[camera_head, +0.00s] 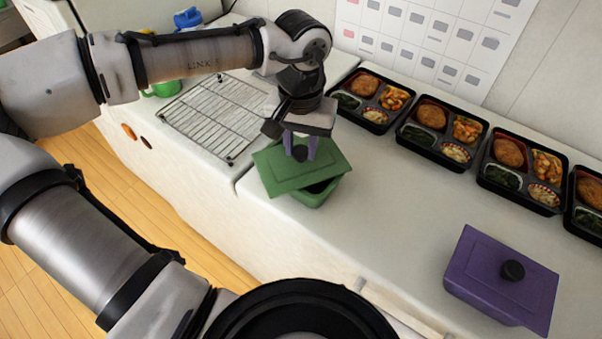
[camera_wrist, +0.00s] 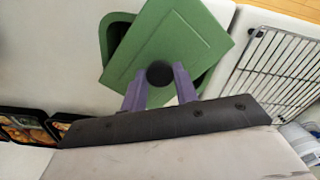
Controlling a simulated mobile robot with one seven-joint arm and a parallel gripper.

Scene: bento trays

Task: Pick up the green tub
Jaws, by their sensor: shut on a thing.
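The green tub (camera_head: 318,196) stands on the counter near its front edge, beside the wire rack. Its green lid (camera_head: 318,163) sits askew across the top, turned relative to the tub, so part of the dark opening shows. My gripper (camera_head: 300,152) is above the lid with its purple fingers pointing down around the lid's black knob. In the wrist view the fingers are on both sides of the knob (camera_wrist: 159,74), shut on it. The tub's rim (camera_wrist: 113,30) shows past the lid on the left. Whether the lid still touches the tub is hard to tell.
A wire rack (camera_head: 218,115) lies left of the tub. A purple lidded tub (camera_head: 502,279) stands at the front right. Several black bento trays (camera_head: 443,132) line the back by the wall. The counter between tub and purple tub is clear.

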